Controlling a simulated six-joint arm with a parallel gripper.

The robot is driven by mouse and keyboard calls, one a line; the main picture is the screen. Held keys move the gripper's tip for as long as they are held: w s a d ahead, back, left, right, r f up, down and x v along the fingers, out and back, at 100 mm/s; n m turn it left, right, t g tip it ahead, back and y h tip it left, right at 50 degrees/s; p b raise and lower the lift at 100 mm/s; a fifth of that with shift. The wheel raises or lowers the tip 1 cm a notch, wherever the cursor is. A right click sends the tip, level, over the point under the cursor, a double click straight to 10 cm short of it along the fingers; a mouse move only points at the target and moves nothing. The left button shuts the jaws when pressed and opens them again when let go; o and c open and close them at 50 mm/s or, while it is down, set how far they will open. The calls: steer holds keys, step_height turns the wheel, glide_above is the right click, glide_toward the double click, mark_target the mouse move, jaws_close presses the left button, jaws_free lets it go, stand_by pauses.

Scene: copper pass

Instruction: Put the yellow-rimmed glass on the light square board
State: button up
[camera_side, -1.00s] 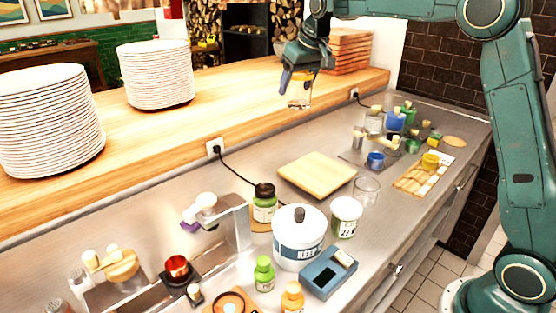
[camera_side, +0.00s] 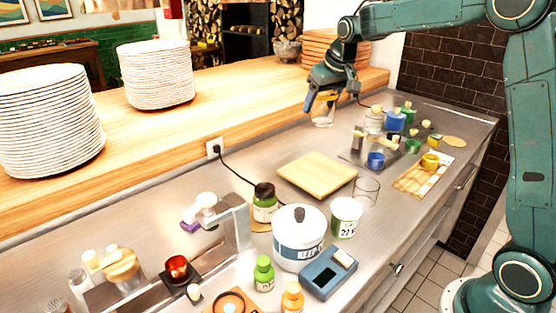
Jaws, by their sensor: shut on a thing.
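The yellow-rimmed glass (camera_side: 323,115) hangs below my gripper (camera_side: 325,98), which is shut on it near its top. The glass looks clear with a yellowish upper part; the fingers hide some of it. It shows near the front edge of the wooden ledge, and I cannot tell its exact height. The light square board (camera_side: 316,175) lies flat on the steel counter, below the glass in the picture, with its top bare.
A clear glass (camera_side: 366,190) stands just right of the board. A blue cup (camera_side: 376,160) and other small items crowd the right.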

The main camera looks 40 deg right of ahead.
step_height(320, 180, down, 15)
steer(key=shift+r, duration=0.15)
stand_by(0.7)
steer(key=o, duration=1.1)
steer(key=d+v, duration=0.1)
steer(key=v, duration=1.1)
steer(key=shift+a, duration=0.45)
steer(key=shift+r, duration=0.1)
